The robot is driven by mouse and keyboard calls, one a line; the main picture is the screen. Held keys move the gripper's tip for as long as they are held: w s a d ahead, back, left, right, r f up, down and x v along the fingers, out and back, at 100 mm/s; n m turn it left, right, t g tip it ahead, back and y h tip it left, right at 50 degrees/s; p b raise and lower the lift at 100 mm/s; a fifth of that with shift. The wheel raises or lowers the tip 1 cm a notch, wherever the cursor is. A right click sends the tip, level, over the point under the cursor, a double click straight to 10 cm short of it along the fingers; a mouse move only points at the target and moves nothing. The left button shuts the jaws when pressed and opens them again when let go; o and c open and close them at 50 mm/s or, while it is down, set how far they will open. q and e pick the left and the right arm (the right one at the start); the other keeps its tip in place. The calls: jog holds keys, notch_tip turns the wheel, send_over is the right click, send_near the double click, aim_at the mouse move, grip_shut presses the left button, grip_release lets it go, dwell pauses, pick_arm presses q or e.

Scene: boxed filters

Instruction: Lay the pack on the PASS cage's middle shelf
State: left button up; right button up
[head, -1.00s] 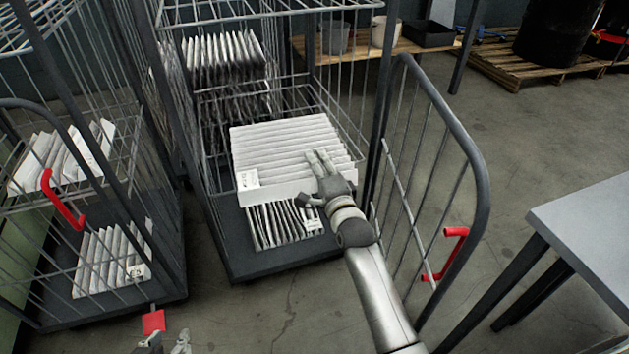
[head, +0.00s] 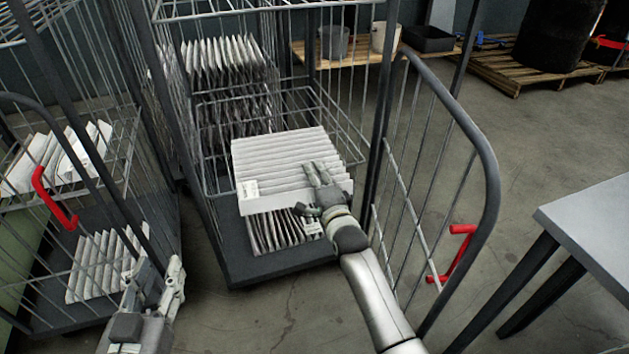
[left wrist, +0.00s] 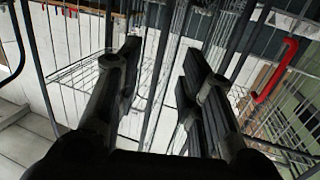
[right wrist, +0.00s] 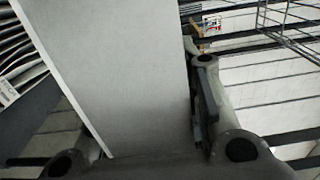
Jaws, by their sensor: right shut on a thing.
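The pack (head: 285,165) is a white pleated block with a small label on its near edge. My right gripper (head: 318,178) is shut on its right near part; the pack also fills much of the right wrist view (right wrist: 110,70). The pack is at the open front of the middle cage (head: 222,245), level with or just above its wire middle shelf (head: 350,148); I cannot tell whether it touches. No PASS sign is readable. My left gripper (head: 158,282) is low at the left, before the left cage; its fingers are apart and empty in the left wrist view (left wrist: 155,85).
The cage's door (head: 490,190) stands open at right. The left cage (head: 110,310) holds filters. A grey table (head: 590,220) is at right.

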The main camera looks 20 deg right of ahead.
pick_arm(q)
jog(key=shift+w+d+r+t, duration=0.15)
jog(key=shift+r+t, duration=0.25)
jog(key=shift+r, duration=0.2)
pick_arm(e)
jog(key=shift+f, duration=0.2)
jog(key=shift+f, duration=0.1)
jog(key=o, duration=1)
pick_arm(q)
jog(key=shift+r, duration=0.15)
pick_arm(e)
jog(key=shift+s, duration=0.1)
